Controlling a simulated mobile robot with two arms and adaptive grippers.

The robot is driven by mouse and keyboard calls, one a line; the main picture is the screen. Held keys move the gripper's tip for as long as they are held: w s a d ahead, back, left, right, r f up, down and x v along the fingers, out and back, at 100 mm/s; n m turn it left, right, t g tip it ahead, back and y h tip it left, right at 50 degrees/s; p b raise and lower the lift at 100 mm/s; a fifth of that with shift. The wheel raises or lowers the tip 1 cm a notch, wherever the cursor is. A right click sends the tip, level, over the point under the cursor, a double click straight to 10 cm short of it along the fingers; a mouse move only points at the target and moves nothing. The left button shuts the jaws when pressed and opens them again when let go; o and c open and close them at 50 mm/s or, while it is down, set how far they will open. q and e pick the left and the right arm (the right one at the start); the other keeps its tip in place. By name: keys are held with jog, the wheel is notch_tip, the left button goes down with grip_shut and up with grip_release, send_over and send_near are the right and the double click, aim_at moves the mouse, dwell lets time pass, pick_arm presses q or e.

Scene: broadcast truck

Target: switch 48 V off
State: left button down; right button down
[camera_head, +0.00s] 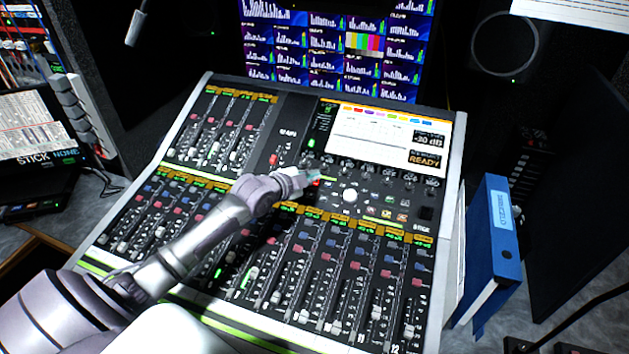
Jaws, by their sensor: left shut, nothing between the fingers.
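A large mixing console (452,200) fills the middle of the view, with faders, coloured buttons and a built-in screen (385,135) that reads "READY". My left arm comes in from the lower left across the console. My left gripper (316,175) is shut and empty, over the centre section just below the screen, close to a lit red button. I cannot tell whether its tips touch the panel. The row of small labelled controls near it is partly hidden by the gripper. The 48 V label is too small to make out. My right gripper is not in view.
A blue binder (494,245) stands right of the console. A monitor wall (335,45) is behind it. A gooseneck microphone (136,28) hangs at the upper left. A smaller screen (35,130) reading "STICK NONE" is at the left, and a dark panel (580,190) at the right.

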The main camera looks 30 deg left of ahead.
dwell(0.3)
pick_arm(q)
jog(key=shift+w+f, duration=0.15)
jog(key=shift+f, duration=0.2)
jog(key=shift+w+a+f+b, duration=0.1)
jog(key=shift+w+f+b, duration=0.05)
jog(key=shift+f+b, duration=0.35)
dwell(0.5)
jog(key=shift+r, duration=0.15)
jog(key=shift+s+r+p, duration=0.35)
jog(key=shift+r+p, duration=0.35)
jog(key=shift+p, duration=0.3)
jog(key=r+p, duration=0.1)
jog(key=p, duration=0.1)
jog(key=s+r+p, duration=0.1)
jog(key=r+p, duration=0.2)
jog(key=p, duration=0.1)
jog(key=shift+s+d+r, duration=0.3)
jog(key=shift+s+r, duration=0.1)
jog(key=shift+f, duration=0.1)
